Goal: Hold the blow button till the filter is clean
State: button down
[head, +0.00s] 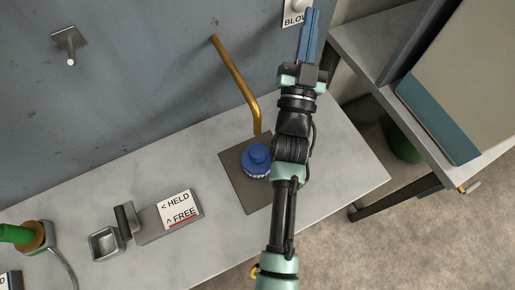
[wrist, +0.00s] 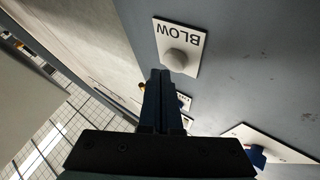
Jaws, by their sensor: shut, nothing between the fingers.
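The white BLOW plate (wrist: 160,35) is on the grey-blue wall in the wrist view, with a round pale button (wrist: 178,61) on it. The plate is partly cut off at the top of the head view, where the button (head: 298,7) also shows. My gripper (wrist: 160,73) is shut and empty, its blue fingertips beside the button; I cannot tell whether they touch. In the head view my gripper (head: 313,12) points up along the wall. A blue-capped part with a white ribbed lower edge, perhaps the filter (head: 256,160), sits on a dark mat (head: 235,185) below a brass pipe (head: 235,80).
A green spool (head: 20,234) is at the far left. A wall bracket (head: 69,42) sticks out at upper left. Another table (head: 375,40) stands right, across a gap.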

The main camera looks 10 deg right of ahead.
jog(key=shift+s+d, duration=0.1)
jog(key=shift+s, duration=0.05)
jog(key=shift+s+d, duration=0.3)
jog(key=shift+s, duration=0.5)
jog(key=shift+s+d, duration=0.25)
jog(key=shift+s, duration=0.5)
jog(key=shift+s+d, duration=0.3)
jog(key=shift+s, duration=0.5)
jog(key=a+r+n+t+y+p, duration=0.1)
jog(key=a+r+p, duration=0.15)
jog(key=r, duration=0.75)
jog(key=a+r+n+t+y+p, duration=0.1)
jog(key=a+r, duration=0.2)
jog(key=r, duration=0.7)
jog(key=a+r+n+t+y+p, duration=0.1)
jog(key=a+r+p, duration=0.15)
jog(key=r, duration=0.75)
jog(key=s+a+r+n+t+y+p, duration=0.1)
jog(key=s+a+r, duration=0.3)
jog(key=r, duration=0.5)
jog(key=s+a+r+n+t+y+p, duration=0.1)
jog(key=s+a+r+n+y, duration=0.1)
jog(key=s+r, duration=0.4)
notch_tip(320, 180, up, 3)
jog(key=shift+s+a+r+y, duration=0.15)
jog(key=shift+a+y, duration=0.45)
jog(key=shift+a, duration=0.6)
